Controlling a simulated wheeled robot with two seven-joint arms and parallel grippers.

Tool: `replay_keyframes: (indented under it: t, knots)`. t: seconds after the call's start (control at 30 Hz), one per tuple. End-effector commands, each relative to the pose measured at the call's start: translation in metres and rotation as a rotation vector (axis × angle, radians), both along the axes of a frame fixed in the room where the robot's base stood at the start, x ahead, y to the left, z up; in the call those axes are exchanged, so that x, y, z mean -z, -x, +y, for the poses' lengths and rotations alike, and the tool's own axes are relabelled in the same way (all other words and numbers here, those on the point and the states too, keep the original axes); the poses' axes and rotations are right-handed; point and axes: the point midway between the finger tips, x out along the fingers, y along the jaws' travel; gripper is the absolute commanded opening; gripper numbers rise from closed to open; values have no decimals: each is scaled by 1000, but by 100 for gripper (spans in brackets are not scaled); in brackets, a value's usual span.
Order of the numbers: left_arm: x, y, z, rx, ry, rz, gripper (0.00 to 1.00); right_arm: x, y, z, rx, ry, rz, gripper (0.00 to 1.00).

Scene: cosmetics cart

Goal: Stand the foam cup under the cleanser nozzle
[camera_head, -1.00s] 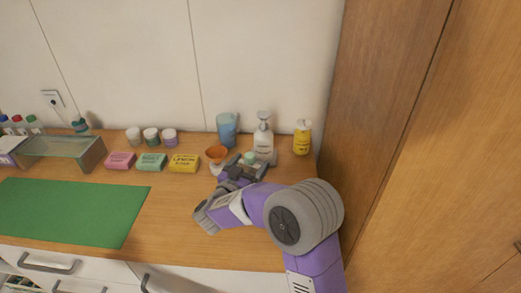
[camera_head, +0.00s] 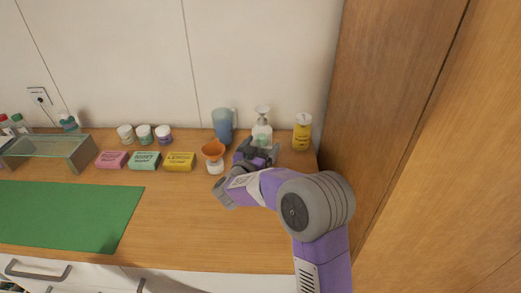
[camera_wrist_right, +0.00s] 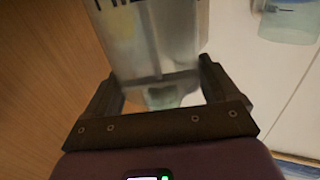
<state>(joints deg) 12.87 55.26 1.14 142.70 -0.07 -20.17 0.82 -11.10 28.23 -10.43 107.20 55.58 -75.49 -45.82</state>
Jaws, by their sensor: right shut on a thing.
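The cleanser is a clear pump bottle with a white nozzle (camera_head: 262,113) at the back right of the counter; its body (camera_head: 262,135) shows above my gripper. My right gripper (camera_head: 258,152) is low in front of the bottle, with its fingers towards it. In the right wrist view the bottle (camera_wrist_right: 155,35) stands just beyond the fingers. My right gripper (camera_wrist_right: 160,92) is shut on a small pale-green piece (camera_wrist_right: 163,97), apparently the foam cup, mostly hidden. Whether it touches the counter I cannot tell. My left gripper is out of view.
Soap boxes (camera_head: 179,161) lie further left. The front counter is clear around the green mat (camera_head: 65,215).

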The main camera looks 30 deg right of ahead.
Motion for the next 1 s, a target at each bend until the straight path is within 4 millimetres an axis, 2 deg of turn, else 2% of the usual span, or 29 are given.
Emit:
replay_keyframes:
  t: [0.07,0.5,0.53,0.6,0.9,1.0]
  knots:
    - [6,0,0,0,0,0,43,4,0,0,1,0,-3,3]
    - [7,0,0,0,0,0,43,7,0,0,1,1,-2,3]
    - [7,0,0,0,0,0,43,8,0,0,1,0,0,90]
    - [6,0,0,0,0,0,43,8,0,0,1,-1,-1,100]
    - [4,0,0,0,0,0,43,2,0,0,1,0,-2,100]
    - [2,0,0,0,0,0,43,3,7,11,-3,-1,0,100]
